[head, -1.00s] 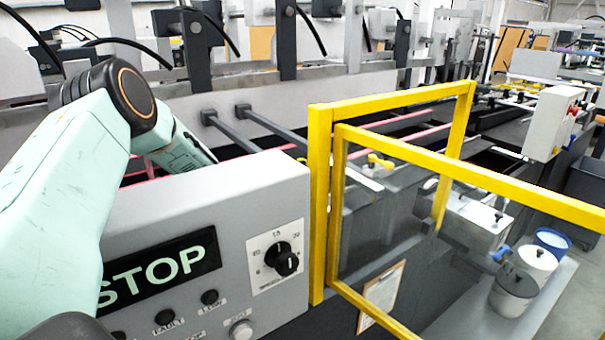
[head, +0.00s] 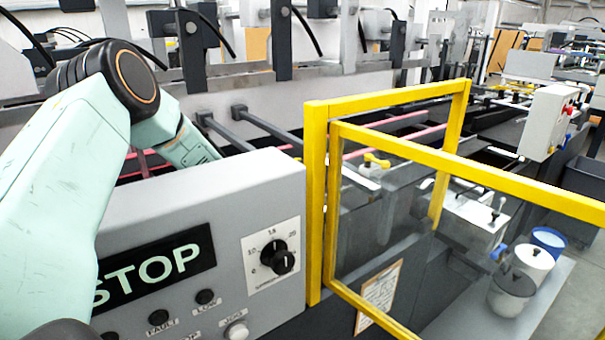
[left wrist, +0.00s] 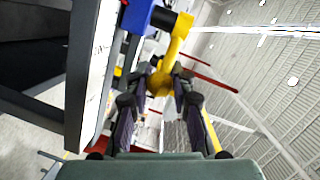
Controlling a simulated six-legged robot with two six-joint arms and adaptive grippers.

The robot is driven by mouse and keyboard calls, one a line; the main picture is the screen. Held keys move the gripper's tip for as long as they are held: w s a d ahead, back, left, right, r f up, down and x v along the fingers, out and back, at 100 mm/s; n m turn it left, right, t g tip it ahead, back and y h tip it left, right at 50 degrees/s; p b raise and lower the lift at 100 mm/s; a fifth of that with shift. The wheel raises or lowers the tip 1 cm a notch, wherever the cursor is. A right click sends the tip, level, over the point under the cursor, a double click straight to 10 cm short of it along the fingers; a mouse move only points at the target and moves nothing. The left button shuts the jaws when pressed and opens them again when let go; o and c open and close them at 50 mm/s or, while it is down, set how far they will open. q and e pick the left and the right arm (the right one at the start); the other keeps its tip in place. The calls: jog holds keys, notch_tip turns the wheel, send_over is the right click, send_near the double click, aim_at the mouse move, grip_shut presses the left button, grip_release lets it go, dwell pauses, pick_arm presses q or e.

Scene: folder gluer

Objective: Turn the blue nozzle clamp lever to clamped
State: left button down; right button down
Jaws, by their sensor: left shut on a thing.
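In the left wrist view my left gripper (left wrist: 160,100) is shut on a yellow lever-like piece (left wrist: 178,45), which sits between its two dark fingers. A blue block (left wrist: 139,15) is beside the top of this yellow piece; I cannot tell whether it is part of the nozzle clamp lever. In the head view my left arm reaches behind the grey control box, which hides the gripper and what it holds. A small blue handle (head: 498,252) shows near the pots at the right. My right gripper is not in view.
The grey control box (head: 215,190) with a STOP label stands close in front. A yellow-framed clear guard (head: 318,200) stands beside it. Another yellow lever (head: 376,160) shows behind the guard.

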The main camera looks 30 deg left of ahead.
pick_arm(q)
jog(key=shift+r, duration=0.1)
jog(key=c, duration=1.1)
grip_release()
jog(key=shift+d, duration=0.1)
jog(key=shift+s+a, duration=0.25)
jog(key=shift+s, duration=0.15)
jog(key=shift+v, duration=3.2)
jog(key=shift+s+d, duration=0.1)
jog(key=shift+s, duration=0.05)
